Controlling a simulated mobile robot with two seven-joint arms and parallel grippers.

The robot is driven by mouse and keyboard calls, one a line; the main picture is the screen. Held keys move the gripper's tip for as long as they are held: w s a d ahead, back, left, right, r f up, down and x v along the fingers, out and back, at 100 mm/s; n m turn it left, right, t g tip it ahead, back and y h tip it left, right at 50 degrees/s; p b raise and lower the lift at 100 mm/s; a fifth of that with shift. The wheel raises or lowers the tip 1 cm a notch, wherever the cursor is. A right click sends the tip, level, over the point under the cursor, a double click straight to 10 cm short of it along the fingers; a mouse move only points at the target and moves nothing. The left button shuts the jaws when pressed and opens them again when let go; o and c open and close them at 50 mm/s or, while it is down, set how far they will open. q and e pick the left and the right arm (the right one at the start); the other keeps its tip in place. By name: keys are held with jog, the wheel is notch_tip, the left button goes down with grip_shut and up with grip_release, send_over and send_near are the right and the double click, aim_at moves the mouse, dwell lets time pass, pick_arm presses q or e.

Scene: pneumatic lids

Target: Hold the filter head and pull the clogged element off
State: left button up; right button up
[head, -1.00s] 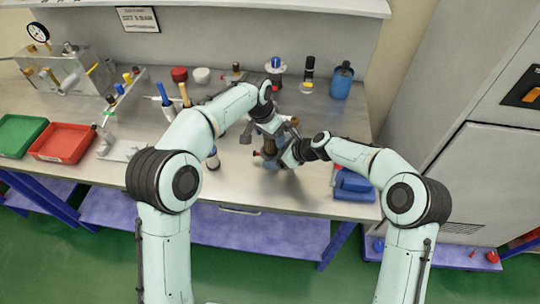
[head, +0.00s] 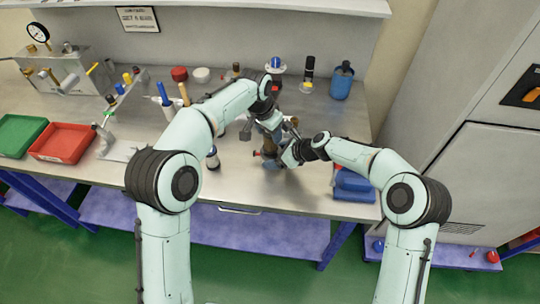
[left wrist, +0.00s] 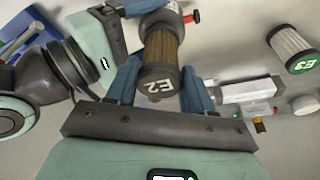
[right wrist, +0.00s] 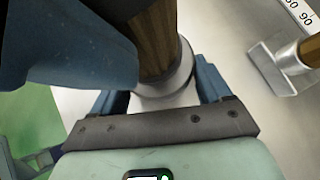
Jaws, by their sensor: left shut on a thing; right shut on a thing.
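The clogged element (left wrist: 163,48) is a brown cylinder with a dark end cap marked E2, seen in the left wrist view. My left gripper (head: 268,118) is shut on it from above, blue fingers on both sides. The grey filter head (left wrist: 165,17), with a red knob, is at the element's other end. My right gripper (head: 280,153) is shut on the filter head, below my left gripper. The right wrist view shows the brown element (right wrist: 158,40) above a grey collar. I cannot tell whether element and head are still joined.
A white element with a green E3 end (left wrist: 290,48) stands on the bench. Red (head: 62,143) and green (head: 18,135) trays lie at the left. A blue bottle (head: 341,82) stands at the back right, and blue blocks (head: 354,184) lie right of my right gripper.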

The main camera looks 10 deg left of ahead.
pick_arm(q)
jog(key=shift+w+v, duration=0.2)
jog(key=shift+v, duration=0.8)
pick_arm(e)
jog(key=shift+s+f, duration=0.15)
jog(key=shift+f, duration=0.15)
pick_arm(q)
jog(key=shift+d+r, duration=0.1)
jog(key=shift+r, duration=0.45)
jog(key=shift+w+d+v, duration=0.1)
jog(key=shift+w+v, duration=0.05)
jog(key=shift+v, duration=0.6)
jog(key=shift+w+d+v, duration=0.1)
jog(key=shift+w+v, duration=0.05)
jog(key=shift+v, duration=0.6)
jog(key=shift+w+d+v, duration=0.1)
jog(key=shift+w+v, duration=0.05)
jog(key=shift+v, duration=0.6)
pick_arm(e)
jog(key=shift+r, duration=0.1)
pick_arm(q)
jog(key=shift+r, duration=0.15)
pick_arm(e)
jog(key=o, duration=0.9)
jog(key=shift+d+r, duration=0.15)
jog(key=shift+r, duration=0.15)
jog(key=v, duration=1.1)
jog(key=shift+d+r, duration=0.1)
jog(key=shift+d, duration=0.1)
